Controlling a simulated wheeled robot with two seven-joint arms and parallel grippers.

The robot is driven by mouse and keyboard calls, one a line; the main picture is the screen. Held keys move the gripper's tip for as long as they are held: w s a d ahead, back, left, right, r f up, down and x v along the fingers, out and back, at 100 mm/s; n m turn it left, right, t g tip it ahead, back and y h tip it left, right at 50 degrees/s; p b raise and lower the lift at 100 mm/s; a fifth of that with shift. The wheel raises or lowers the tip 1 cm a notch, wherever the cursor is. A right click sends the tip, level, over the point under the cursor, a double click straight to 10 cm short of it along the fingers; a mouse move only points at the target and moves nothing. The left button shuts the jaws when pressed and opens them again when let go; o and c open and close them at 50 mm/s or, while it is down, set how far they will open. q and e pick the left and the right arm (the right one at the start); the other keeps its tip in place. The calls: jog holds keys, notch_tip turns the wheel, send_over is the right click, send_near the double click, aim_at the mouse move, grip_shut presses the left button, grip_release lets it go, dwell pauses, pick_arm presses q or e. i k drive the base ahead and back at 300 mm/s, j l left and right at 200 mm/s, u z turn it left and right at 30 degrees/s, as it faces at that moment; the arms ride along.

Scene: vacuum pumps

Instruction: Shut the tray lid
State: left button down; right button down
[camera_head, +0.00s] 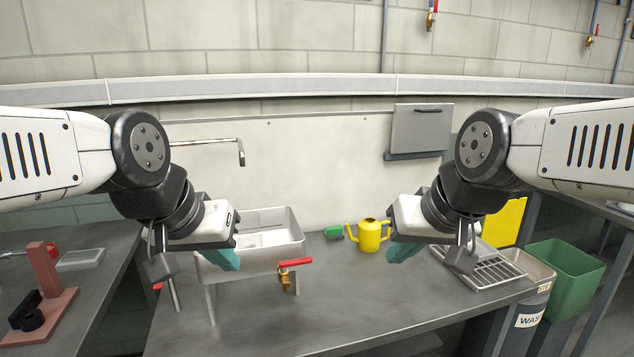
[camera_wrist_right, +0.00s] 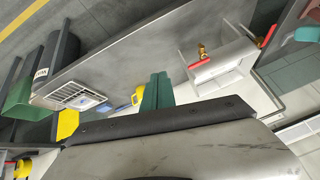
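A grey flat panel (camera_head: 421,127) with a dark handle near its top edge stands upright against the back wall. A darker shallow ledge (camera_head: 415,155) runs along its lower edge. They look like the raised lid and its tray; the tray's inside is not visible. My left gripper (camera_head: 222,260) is over the front of the white sink, its teal fingertips together and empty. My right gripper (camera_head: 404,252) is below the panel and nearer to me, right of the yellow watering can. Its teal fingers (camera_wrist_right: 156,92) look shut and empty in the right wrist view.
The white sink (camera_head: 290,262) with a red-handled tap (camera_head: 295,263) stands left on the grey bench (camera_head: 350,300). A green bin (camera_head: 570,280) stands beyond the bench's right end.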

aim_at(501, 229)
jog(key=z, duration=1.3)
jog(key=i+l+u, duration=0.1)
jog(key=i+l, duration=0.85)
jog(key=i, duration=0.25)
jog(key=i+l+u, duration=0.1)
jog(key=i+l, duration=0.95)
jog(key=i, duration=0.15)
